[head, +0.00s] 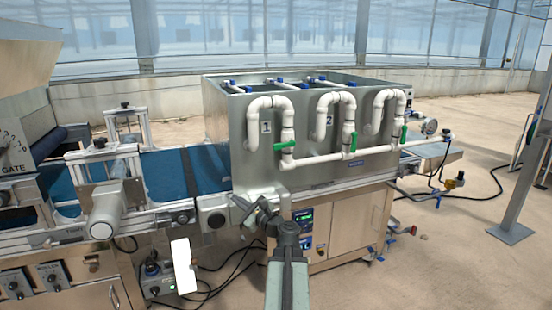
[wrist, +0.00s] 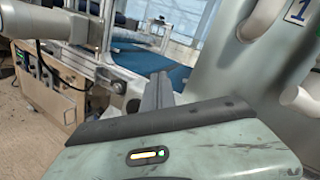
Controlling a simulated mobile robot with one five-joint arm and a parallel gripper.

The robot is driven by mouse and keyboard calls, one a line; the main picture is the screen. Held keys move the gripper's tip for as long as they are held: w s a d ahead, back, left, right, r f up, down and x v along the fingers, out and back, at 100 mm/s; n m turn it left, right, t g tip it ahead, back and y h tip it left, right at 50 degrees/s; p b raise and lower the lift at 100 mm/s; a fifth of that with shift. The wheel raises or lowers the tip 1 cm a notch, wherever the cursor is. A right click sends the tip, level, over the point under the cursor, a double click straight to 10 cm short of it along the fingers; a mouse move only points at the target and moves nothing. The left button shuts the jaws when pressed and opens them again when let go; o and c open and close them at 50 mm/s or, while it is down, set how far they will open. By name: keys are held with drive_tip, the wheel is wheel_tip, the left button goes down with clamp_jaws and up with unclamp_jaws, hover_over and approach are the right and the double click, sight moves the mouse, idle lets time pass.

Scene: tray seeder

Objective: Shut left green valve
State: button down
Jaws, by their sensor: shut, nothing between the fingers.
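The left green valve (head: 285,145) is on the white pipe under label 1, on the front of the metal tank. Its handle looks about level, lying across the upright pipe. The middle green valve (head: 353,142) and right green valve (head: 403,134) have handles that look upright, along their pipes. My gripper (head: 252,208) is shut and empty, in front of the tank's lower left corner, below and left of the left valve and apart from it. In the wrist view my gripper (wrist: 158,90) has its fingers together.
The metal tank (head: 240,165) carries white pipes (head: 320,158); a white pipe (wrist: 295,98) also shows at right in the wrist view. A blue conveyor belt (head: 165,172) runs left of the tank. A steel cabinet (head: 345,228) stands below it.

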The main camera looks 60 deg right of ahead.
sight(275, 150)
drive_tip(key=s+d+r+m+g+h, duration=0.1)
drive_tip(key=s+d+r+m+h, duration=0.1)
drive_tip(key=s+d+m+h, duration=0.35)
drive_tip(key=s+d+r+m+h, duration=0.2)
drive_tip(key=s+d+r+m, duration=0.15)
drive_tip(key=s+d, duration=0.45)
drive_tip(key=w+d+r+p, duration=0.4)
drive_tip(key=w+r+p, duration=0.1)
drive_tip(key=w+p, duration=0.1)
drive_tip(key=shift+w+r+m+p, duration=0.3)
drive_tip(key=shift+w+r, duration=0.05)
drive_tip(key=shift+w, duration=0.4)
drive_tip(key=shift+w+r+p, duration=0.2)
drive_tip(key=shift+r+p, duration=0.55)
drive_tip(key=shift+p, duration=0.15)
drive_tip(key=shift+w, duration=0.1)
